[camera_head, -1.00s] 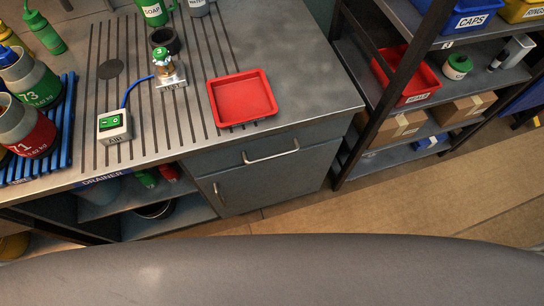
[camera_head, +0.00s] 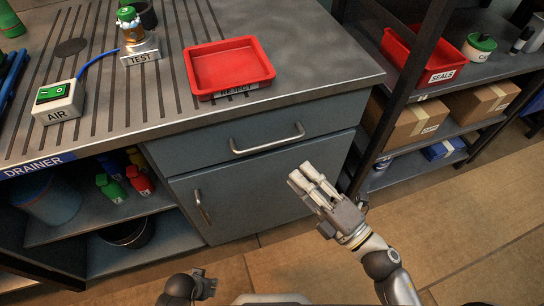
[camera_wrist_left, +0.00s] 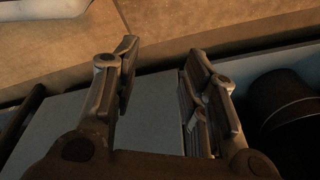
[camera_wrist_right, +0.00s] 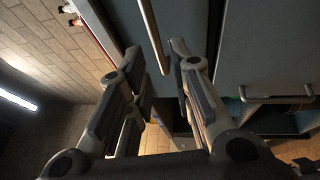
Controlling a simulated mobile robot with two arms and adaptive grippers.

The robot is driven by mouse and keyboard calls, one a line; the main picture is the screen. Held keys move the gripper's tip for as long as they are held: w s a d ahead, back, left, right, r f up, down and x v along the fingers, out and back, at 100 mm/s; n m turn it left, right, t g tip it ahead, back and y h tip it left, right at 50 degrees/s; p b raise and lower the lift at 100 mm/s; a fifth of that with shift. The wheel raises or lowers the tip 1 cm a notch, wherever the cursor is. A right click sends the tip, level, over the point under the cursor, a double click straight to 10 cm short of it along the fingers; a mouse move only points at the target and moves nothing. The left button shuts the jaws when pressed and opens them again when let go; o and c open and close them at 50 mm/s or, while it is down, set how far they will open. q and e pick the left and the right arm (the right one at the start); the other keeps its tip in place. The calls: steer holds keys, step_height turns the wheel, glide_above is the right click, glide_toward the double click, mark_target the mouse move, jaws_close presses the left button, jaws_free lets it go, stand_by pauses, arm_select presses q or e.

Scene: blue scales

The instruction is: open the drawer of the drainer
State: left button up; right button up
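The drainer is a grey metal workbench with a grooved top and a blue DRAINER label (camera_head: 38,166) on its front edge. Its blue-grey drawer (camera_head: 215,148) is shut, with a metal bar handle (camera_head: 268,144). The bar also shows in the right wrist view (camera_wrist_right: 152,36), just beyond and between the fingertips. My right gripper (camera_head: 306,176) is open and empty, in front of the cabinet, below and right of the handle, not touching it. My left gripper (camera_head: 203,286) is low in front of the cabinet; the left wrist view shows its fingers (camera_wrist_left: 158,75) apart and empty.
Below the drawer is a cupboard door with an upright handle (camera_head: 201,206). A red tray (camera_head: 229,67), a TEST stand (camera_head: 140,51) and an AIR box (camera_head: 57,102) stand on top. Open shelves with bottles (camera_head: 110,187) lie left. A dark rack with boxes (camera_head: 412,122) stands close on the right.

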mark_target(271, 142)
arm_select(q)
steer(key=s+f+p, duration=0.1)
steer(key=f, duration=0.1)
steer(key=s+f, duration=0.2)
steer(key=shift+s+a+f+p, duration=0.1)
steer(key=shift+a+f+p, duration=0.1)
steer(key=shift+p, duration=0.15)
arm_select(e)
steer(key=x, duration=1)
steer(key=shift+w+a+r, duration=0.2)
steer(key=shift+a+r, duration=0.1)
steer(key=shift+a, duration=0.05)
steer(key=shift+c, duration=0.5)
jaws_close()
